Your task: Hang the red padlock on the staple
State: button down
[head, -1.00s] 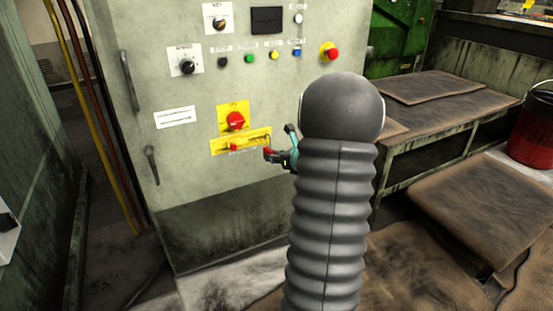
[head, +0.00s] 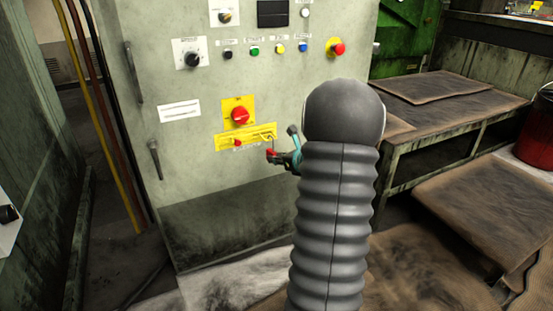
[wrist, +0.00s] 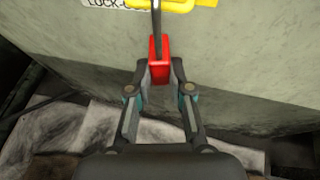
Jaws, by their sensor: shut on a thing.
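My gripper (wrist: 159,78) is shut on the red padlock (wrist: 159,62). The padlock's body is between the fingertips and its dark shackle points up. In the wrist view the shackle overlaps the yellow plate (wrist: 172,4), and I cannot tell whether it touches. In the head view my gripper (head: 276,156) and the padlock (head: 271,152) are just below and right of the yellow plate (head: 224,144) on the cabinet front. A small hooked outline shows at the plate's right end; I cannot tell whether it is the staple or the shackle. My arm hides part of the cabinet.
The grey-green cabinet (head: 190,195) has a red rotary switch (head: 240,115) above the plate, a red stop button (head: 337,47) and several smaller controls. A bench (head: 440,90) stands at right.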

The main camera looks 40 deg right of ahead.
jog(key=c, duration=1)
grip_release()
jog(key=v, duration=1.2)
